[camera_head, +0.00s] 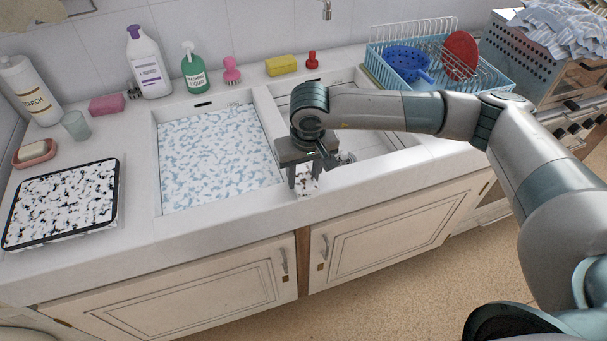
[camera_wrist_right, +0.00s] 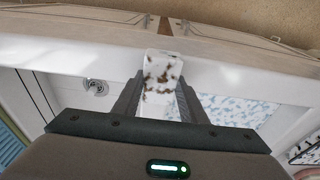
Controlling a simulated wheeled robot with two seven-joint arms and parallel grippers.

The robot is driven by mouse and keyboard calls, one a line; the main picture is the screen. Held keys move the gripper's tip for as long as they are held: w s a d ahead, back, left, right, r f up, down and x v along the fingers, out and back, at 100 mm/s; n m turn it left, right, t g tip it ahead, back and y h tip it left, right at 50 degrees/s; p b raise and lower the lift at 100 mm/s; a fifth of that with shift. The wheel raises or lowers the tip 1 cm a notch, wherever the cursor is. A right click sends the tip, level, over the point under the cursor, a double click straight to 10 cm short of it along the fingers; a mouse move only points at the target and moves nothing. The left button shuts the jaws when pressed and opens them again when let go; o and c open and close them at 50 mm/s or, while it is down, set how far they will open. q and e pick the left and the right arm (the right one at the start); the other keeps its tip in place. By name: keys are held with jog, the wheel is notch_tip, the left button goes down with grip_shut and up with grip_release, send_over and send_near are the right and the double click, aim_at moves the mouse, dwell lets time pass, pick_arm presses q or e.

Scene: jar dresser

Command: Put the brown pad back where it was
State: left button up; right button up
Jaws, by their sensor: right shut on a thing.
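A small white pad with brown specks (camera_wrist_right: 162,82) is between the fingers of my right gripper in the right wrist view. My right gripper (camera_head: 304,186) is shut on it and points down over the front rim of the sink, near the divider between the basins. In the head view only a small part of the speckled pad (camera_head: 307,180) shows between the fingers. I cannot tell whether it touches the rim. My left gripper is not in view.
The left basin (camera_head: 218,150) holds blue-and-white speckled contents. A black-and-white tray (camera_head: 64,203) lies at the left. Bottles, a yellow sponge (camera_head: 282,65) and a pink brush (camera_head: 231,72) stand along the back. A blue dish rack (camera_head: 440,83) is at the back right.

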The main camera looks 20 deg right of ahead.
aim_at(305, 183)
jog(key=o, duration=1)
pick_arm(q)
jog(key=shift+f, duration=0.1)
pick_arm(e)
jog(key=shift+r+p, duration=0.2)
jog(key=shift+p, duration=0.1)
pick_arm(q)
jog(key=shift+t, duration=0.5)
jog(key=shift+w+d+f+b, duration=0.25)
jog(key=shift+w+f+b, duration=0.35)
jog(key=shift+b, duration=0.25)
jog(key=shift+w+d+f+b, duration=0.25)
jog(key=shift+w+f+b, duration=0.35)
jog(key=shift+b, duration=0.25)
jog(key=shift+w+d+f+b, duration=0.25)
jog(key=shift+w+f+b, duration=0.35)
jog(key=shift+b, duration=0.25)
pick_arm(e)
jog(key=shift+s+r, duration=0.3)
jog(key=shift+r, duration=1.65)
jog(key=shift+s+r, duration=0.35)
jog(key=shift+r, duration=1.55)
jog(key=shift+s+r, duration=0.3)
jog(key=shift+r, duration=1.65)
